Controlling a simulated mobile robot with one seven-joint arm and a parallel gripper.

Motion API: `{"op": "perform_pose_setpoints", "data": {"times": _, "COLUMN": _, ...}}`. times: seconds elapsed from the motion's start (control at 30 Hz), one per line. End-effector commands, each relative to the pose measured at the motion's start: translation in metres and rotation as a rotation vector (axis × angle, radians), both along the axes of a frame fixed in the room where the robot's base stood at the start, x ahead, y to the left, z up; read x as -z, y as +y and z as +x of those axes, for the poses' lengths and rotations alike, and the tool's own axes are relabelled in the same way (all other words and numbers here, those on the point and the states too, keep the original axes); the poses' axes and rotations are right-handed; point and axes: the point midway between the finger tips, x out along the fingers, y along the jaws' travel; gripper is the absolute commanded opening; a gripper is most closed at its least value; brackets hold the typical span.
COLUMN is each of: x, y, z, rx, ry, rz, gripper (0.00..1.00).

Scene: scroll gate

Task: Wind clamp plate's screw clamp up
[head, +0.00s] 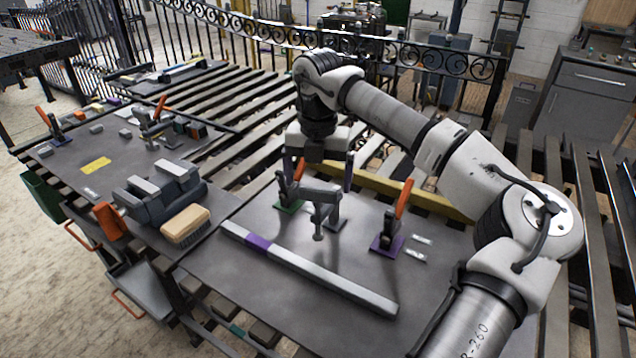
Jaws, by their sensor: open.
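The clamp plate (270,300) is a dark flat sheet on the near slatted table. The screw clamp (322,198) stands on its back part, a grey bracket with an overhanging arm and a vertical spindle ending in a round foot. The foot appears to be above the plate, but I cannot tell the gap. My gripper (318,178) points down just behind and above the screw clamp, open, with one dark finger to each side of the clamp's arm in the picture. I cannot tell whether either finger touches it. The top of the spindle is not clearly visible.
Orange-handled toggle clamps stand on a green base (287,204) and a purple base (387,244) beside the screw clamp. A grey bar with a purple band (258,243) lies in front. A vise (160,195), a brush (186,225) and another clamp plate (70,165) are left.

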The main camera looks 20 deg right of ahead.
Motion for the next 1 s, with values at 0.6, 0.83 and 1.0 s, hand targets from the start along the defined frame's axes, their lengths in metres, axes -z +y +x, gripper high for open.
{"op": "perform_pose_setpoints", "data": {"times": 0.6, "x": 0.03, "y": 0.0, "z": 0.0, "rx": 0.0, "ry": -0.001, "rz": -0.001, "gripper": 0.91}}
{"op": "perform_pose_setpoints", "data": {"times": 0.83, "x": 0.03, "y": 0.0, "z": 0.0, "rx": 0.0, "ry": 0.0, "rz": -0.001, "gripper": 0.6}}
{"op": "perform_pose_setpoints", "data": {"times": 1.0, "x": 0.03, "y": 0.0, "z": 0.0, "rx": -0.001, "ry": 0.0, "rz": -0.001, "gripper": 0.5}}
